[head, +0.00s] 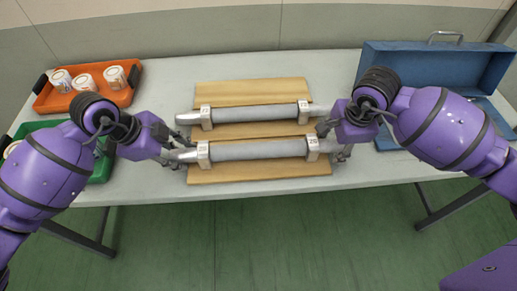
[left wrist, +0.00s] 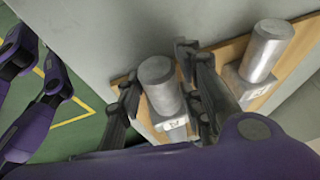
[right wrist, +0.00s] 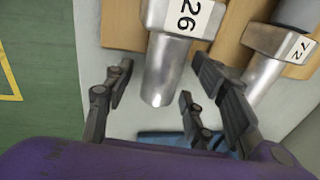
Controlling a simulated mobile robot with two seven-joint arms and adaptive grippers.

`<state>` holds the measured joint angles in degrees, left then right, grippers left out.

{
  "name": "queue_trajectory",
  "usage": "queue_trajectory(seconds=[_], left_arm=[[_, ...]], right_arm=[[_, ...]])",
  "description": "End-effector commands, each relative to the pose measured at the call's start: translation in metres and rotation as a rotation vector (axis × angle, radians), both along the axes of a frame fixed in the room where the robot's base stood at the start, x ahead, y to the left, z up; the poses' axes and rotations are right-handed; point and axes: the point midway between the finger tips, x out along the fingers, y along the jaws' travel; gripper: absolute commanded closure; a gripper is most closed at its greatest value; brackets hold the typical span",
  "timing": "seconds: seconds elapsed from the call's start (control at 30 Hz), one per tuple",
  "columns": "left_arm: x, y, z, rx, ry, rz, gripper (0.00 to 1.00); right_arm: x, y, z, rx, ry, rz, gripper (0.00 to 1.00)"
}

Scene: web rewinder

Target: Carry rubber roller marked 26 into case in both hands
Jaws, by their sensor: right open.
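The rubber roller marked 26 (head: 258,150) is the nearer of two grey rollers and lies level on a wooden board (head: 260,174). Its number shows on the end block in the right wrist view (right wrist: 165,75). My left gripper (head: 174,157) is open with its fingers on both sides of the left metal shaft end, also seen in the left wrist view (left wrist: 160,85). My right gripper (head: 336,147) is open, its fingers on either side of the right shaft end, with gaps visible. The blue case (head: 430,65) stands open at the right, its base partly hidden by my right arm.
A second roller (head: 255,113), marked 72 in the right wrist view (right wrist: 295,45), lies parallel just behind. An orange tray (head: 118,95) with white cups stands at the back left. A green tray (head: 104,170) is partly behind my left arm. The table front is clear.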

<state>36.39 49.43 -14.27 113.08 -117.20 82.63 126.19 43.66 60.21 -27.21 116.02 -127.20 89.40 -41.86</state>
Motion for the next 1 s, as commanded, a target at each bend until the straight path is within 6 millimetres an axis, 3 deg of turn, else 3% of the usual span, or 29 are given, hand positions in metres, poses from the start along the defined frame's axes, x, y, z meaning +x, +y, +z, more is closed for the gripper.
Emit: queue_trajectory(seconds=[0.33,0.57,0.7,1.0], left_arm=[[0.0006,-0.001,-0.0026,0.001,0.0,-0.001,0.68],[0.0005,-0.0009,-0.0025,0.001,0.0,-0.001,0.98],[0.0005,-0.0008,-0.0024,0.001,0.0,-0.001,1.0],[0.0003,-0.0007,-0.0025,0.001,0.0,-0.002,1.0]], right_arm=[[0.0006,-0.0005,-0.0029,-0.001,0.0,0.0,0.5],[0.0006,-0.0004,-0.0028,-0.001,0.0,0.0,0.8],[0.0006,-0.0004,-0.0028,-0.001,0.0,0.0,0.99],[0.0005,-0.0005,-0.0027,-0.001,0.0,0.0,1.0]])
